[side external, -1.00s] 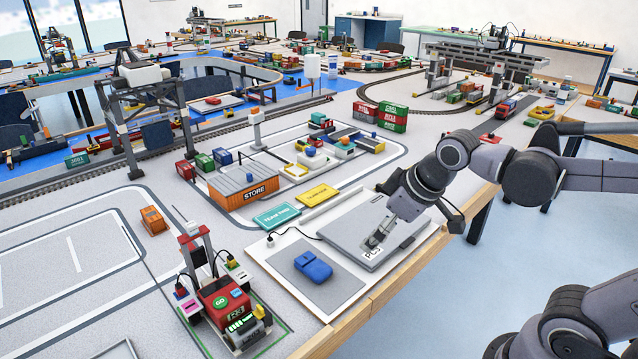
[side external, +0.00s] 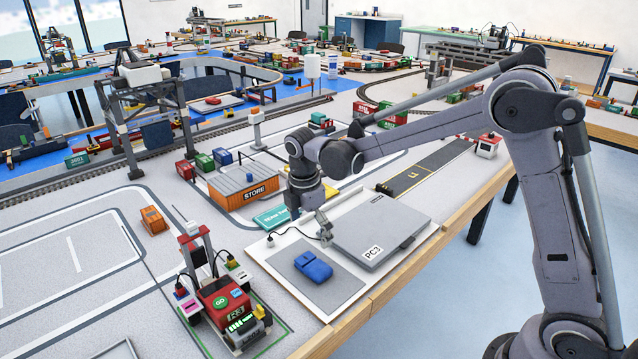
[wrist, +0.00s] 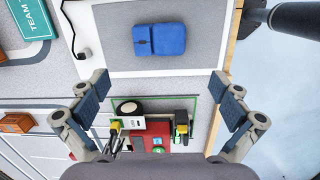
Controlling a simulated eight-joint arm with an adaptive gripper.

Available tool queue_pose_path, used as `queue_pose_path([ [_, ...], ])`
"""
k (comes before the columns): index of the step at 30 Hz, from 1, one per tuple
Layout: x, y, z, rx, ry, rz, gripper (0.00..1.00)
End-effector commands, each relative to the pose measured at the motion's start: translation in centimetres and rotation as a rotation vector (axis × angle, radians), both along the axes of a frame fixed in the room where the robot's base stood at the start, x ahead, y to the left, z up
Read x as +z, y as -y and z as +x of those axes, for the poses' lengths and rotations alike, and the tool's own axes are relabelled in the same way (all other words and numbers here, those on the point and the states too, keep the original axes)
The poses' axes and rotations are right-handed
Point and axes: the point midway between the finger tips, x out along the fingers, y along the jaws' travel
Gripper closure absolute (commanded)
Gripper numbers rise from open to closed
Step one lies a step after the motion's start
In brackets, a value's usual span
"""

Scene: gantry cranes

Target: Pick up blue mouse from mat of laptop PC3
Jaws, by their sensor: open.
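The blue mouse (side external: 313,266) lies on the grey mat (side external: 338,293) on a white board, left of the closed grey laptop PC3 (side external: 400,226). In the wrist view the mouse (wrist: 160,39) is at the top centre, fully in sight on the mat (wrist: 200,58). My gripper (side external: 324,230) is above the board near the laptop's left edge, behind the mouse in the side view. In the wrist view my gripper (wrist: 162,100) has its fingers wide apart, with nothing between them. The mouse is beyond the fingertips and untouched.
A red machine (side external: 220,302) stands left of the board. An orange STORE container (side external: 244,188) and a teal TEAM sign (side external: 271,217) stand behind. The table edge is at right.

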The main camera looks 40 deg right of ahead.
Motion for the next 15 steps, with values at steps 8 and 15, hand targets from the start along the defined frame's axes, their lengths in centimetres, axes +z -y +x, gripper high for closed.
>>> queue_pose_path([
  [8,-2.5,-0.1,0.8,0.079,-0.041,-0.012,0.00],
  [15,-5.8,0.3,0.8,0.077,-0.040,-0.011,0.00],
])
